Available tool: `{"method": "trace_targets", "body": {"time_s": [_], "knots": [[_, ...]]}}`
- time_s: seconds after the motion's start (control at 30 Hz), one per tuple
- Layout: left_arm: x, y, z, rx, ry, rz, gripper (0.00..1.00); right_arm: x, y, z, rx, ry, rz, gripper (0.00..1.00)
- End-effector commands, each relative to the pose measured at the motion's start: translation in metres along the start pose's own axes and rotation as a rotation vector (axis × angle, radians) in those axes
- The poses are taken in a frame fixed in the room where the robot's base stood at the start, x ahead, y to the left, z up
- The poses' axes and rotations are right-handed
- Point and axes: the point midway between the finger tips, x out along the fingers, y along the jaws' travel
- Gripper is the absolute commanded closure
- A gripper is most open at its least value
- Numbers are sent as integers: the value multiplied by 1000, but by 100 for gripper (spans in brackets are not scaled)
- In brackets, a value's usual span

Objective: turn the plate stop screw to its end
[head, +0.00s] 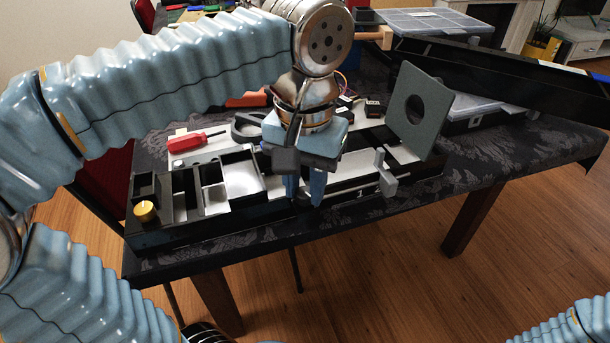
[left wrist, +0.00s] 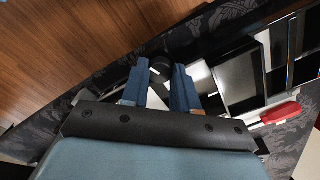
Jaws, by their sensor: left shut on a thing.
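My left gripper (head: 305,188) points down at the front edge of the black panel unit (head: 262,213), its two blue fingers close together. In the left wrist view the fingers (left wrist: 160,85) are shut on a dark round knob (left wrist: 159,66), which appears to be the plate stop screw. In the head view the fingers and gripper body hide this knob. A grey plate (head: 436,112) with a round hole stands tilted on the right of the unit. A grey T-shaped piece (head: 387,181) sits at the front, right of my gripper. My right gripper is not in view.
A red screwdriver (head: 188,142) lies on the back left of the unit, and it also shows in the left wrist view (left wrist: 281,112). A yellow knob (head: 145,211) is at the left corner. A long black panel (head: 500,75) slants at the right. Open floor lies in front.

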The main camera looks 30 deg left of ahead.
Motion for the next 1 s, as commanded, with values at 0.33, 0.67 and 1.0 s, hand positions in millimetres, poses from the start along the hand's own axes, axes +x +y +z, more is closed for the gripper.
{"method": "trace_targets", "body": {"time_s": [0.33,0.67,1.0], "knots": [[-2,0,0,326,2,0,100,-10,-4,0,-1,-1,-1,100],[-2,0,0,585,3,0,100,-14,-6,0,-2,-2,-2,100],[-1,0,0,726,4,0,100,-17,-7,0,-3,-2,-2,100]]}}
